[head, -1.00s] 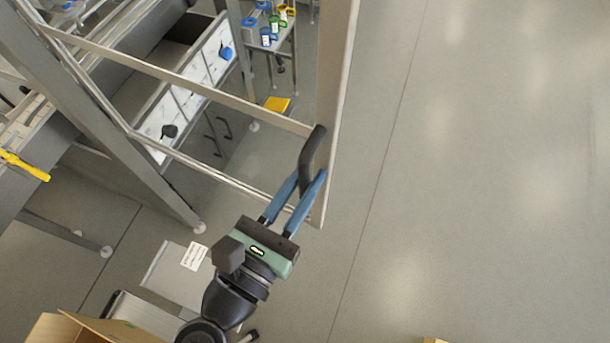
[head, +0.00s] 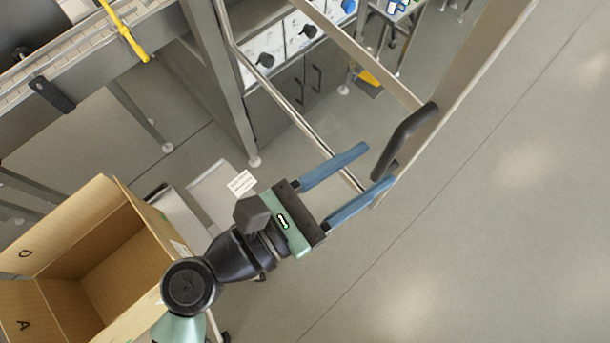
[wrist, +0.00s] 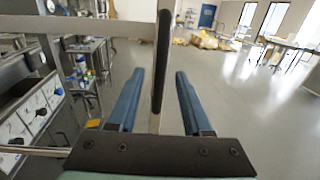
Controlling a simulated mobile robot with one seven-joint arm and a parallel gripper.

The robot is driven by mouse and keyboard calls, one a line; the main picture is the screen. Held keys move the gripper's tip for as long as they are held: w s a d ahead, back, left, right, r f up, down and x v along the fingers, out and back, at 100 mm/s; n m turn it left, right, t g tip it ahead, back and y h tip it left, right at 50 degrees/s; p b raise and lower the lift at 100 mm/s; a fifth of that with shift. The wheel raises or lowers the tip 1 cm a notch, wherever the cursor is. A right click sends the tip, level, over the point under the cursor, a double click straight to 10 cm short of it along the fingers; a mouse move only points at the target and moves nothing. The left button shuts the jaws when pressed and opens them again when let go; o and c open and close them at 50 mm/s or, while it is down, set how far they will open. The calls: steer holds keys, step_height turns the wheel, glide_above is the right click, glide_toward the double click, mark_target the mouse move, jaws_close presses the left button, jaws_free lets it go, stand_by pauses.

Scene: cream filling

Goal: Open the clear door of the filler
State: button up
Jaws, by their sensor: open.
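The clear door (head: 465,80) of the filler stands swung out from the machine frame, its metal edge running from the top right down to the middle. A dark curved handle (head: 404,138) sits on that edge. My gripper (head: 378,166) is open, its two blue fingers spread apart and pointing at the handle's lower end. In the wrist view the handle (wrist: 161,62) stands upright between the open fingers (wrist: 157,75), with a gap on both sides. I cannot tell from the head view whether a finger touches the door edge.
An open cardboard box (head: 95,255) stands at the lower left beside my arm. Grey cabinets with black knobs are behind the door. The floor (head: 500,220) at right is clear.

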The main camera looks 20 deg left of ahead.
steer(key=b+v, duration=0.2)
steer(key=v, duration=0.6)
steer(key=shift+s+a+b, duration=0.2)
steer(key=shift+s+b, duration=0.1)
steer(key=shift+b, duration=0.05)
